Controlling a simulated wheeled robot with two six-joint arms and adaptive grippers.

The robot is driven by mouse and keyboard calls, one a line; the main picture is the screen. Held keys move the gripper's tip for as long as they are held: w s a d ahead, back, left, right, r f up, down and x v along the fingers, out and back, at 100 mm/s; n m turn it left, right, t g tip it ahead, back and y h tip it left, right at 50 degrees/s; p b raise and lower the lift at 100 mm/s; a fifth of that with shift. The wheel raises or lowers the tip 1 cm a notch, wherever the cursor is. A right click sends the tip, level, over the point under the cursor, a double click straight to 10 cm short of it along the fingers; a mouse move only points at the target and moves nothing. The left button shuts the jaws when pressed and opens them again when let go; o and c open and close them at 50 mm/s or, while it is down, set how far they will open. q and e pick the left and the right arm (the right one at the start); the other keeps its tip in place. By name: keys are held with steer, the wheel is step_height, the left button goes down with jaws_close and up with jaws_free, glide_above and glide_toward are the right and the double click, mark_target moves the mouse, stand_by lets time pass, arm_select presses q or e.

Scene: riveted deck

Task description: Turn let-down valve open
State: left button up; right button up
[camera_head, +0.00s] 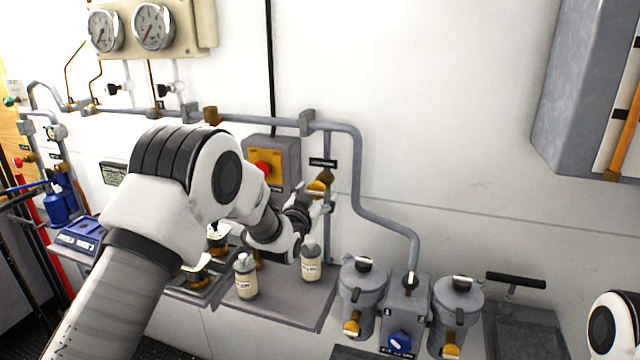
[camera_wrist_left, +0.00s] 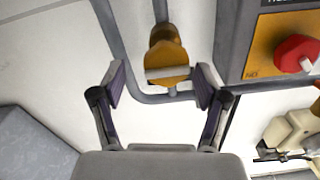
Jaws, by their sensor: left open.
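A brass valve (camera_head: 320,183) sits on the grey vertical pipe on the wall, below a small black label I cannot read. I take it for the let-down valve. In the left wrist view the brass valve (camera_wrist_left: 167,62) fills the space ahead, with a pale bar across its front, level in that view. My left gripper (camera_head: 316,202) is in front of the valve, partly overlapping it. In the wrist view its fingers (camera_wrist_left: 161,84) are open, one on each side of the bar, with gaps; I see no clear contact. My right gripper is not in view.
A grey box with a red knob (camera_head: 263,168) is just left of the valve. Two bottles (camera_head: 311,262) (camera_head: 246,278) stand on the ledge below. Grey canisters (camera_head: 361,290) stand lower right. A grey cabinet (camera_head: 577,90) hangs upper right; the wall between is clear.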

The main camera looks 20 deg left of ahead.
arm_select(q)
steer(key=w, duration=0.1)
steer(key=w+a, duration=0.1)
steer(key=shift+w+f, duration=0.15)
steer(key=shift+w, duration=0.15)
steer(key=shift+d, duration=0.35)
steer(key=c, duration=0.5)
steer(key=shift+s+a, duration=0.1)
steer(key=shift+a, duration=0.15)
steer(key=c, duration=0.7)
steer(key=shift+d, duration=0.1)
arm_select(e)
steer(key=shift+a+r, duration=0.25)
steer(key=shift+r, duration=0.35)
